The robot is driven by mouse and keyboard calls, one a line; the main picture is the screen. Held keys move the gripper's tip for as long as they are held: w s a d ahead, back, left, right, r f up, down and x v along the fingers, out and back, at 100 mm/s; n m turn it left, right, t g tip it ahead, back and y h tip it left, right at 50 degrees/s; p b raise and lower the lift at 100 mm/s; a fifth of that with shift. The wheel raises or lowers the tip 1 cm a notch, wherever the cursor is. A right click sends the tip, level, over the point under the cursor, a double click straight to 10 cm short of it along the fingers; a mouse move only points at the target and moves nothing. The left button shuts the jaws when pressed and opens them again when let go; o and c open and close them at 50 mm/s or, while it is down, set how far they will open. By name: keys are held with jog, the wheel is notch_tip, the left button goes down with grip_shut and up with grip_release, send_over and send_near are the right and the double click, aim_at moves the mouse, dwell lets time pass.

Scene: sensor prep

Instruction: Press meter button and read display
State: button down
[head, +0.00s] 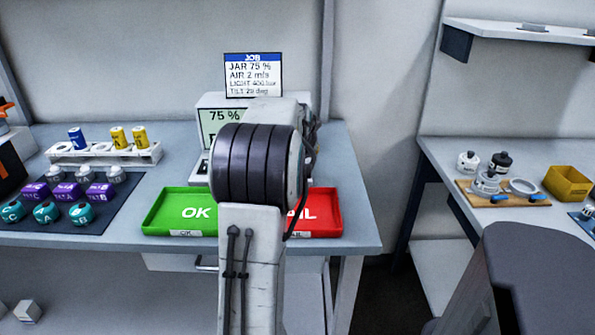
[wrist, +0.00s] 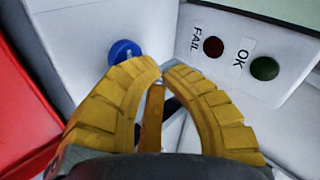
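The meter (head: 213,101) stands on the bench, mostly hidden behind my arm in the head view. In the wrist view a round blue button (wrist: 124,50) sits on a white face. My gripper (wrist: 161,68) has yellow curved fingers with tips almost together, just right of and below the button. I cannot tell whether a tip touches it. A brown-orange strip (wrist: 153,115) shows between the fingers; I cannot tell what it is.
A FAIL lamp (wrist: 213,46), dark red, and an OK lamp (wrist: 264,68), dark green, are right of the fingers. A job card (head: 253,76) reads "JAR 75 %". A green OK tray (head: 170,222) and red FAIL tray (head: 325,222) lie in front. A white rack (head: 90,155) stands left.

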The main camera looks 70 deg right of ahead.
jog(key=shift+f, duration=0.2)
dwell(1.4)
jog(key=shift+f+b, duration=0.3)
jog(key=shift+b, duration=0.1)
jog(key=shift+f+b, duration=0.45)
jog(key=shift+f, duration=0.05)
dwell(0.8)
jog(key=shift+r, duration=0.1)
jog(key=shift+r+p, duration=0.8)
jog(key=shift+r, duration=0.05)
jog(key=shift+r+p, duration=2.05)
jog(key=shift+r, duration=0.5)
